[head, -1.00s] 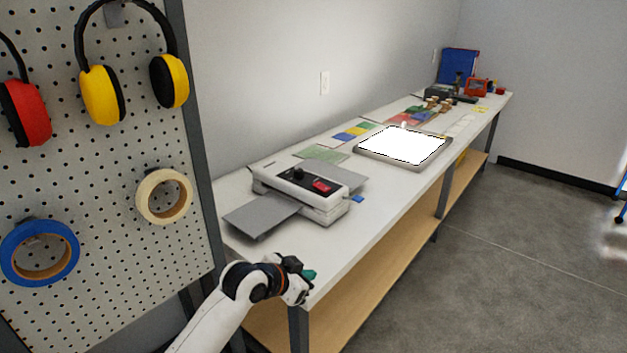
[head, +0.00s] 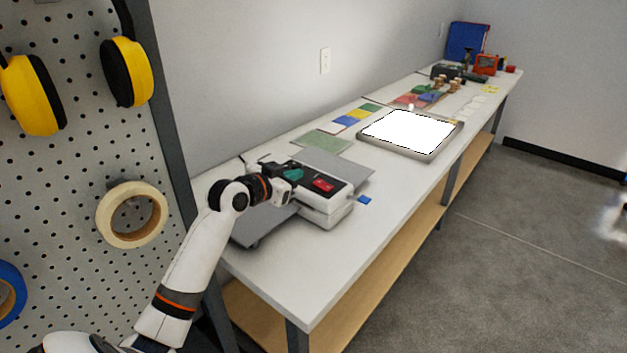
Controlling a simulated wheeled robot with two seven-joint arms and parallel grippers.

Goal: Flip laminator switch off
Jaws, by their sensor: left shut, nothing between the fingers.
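The laminator (head: 328,208) is a white box with a dark top panel, standing on the near part of the long white table. A red rocker switch (head: 323,185) shows on its top panel; which way it is tipped is too small to tell. My left gripper (head: 294,174) is shut and empty, with teal fingertips over the left part of the laminator's top, left of the red switch. Whether the fingertips touch the panel cannot be told. My left wrist hides the laminator's left end and the dial area. My right gripper is not in view.
A grey feed tray (head: 262,228) sticks out at the laminator's front. A glowing light pad (head: 410,132), coloured sheets (head: 355,116) and a small blue piece (head: 364,200) lie on the table. A pegboard (head: 105,175) with ear muffs and tape rolls stands at left.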

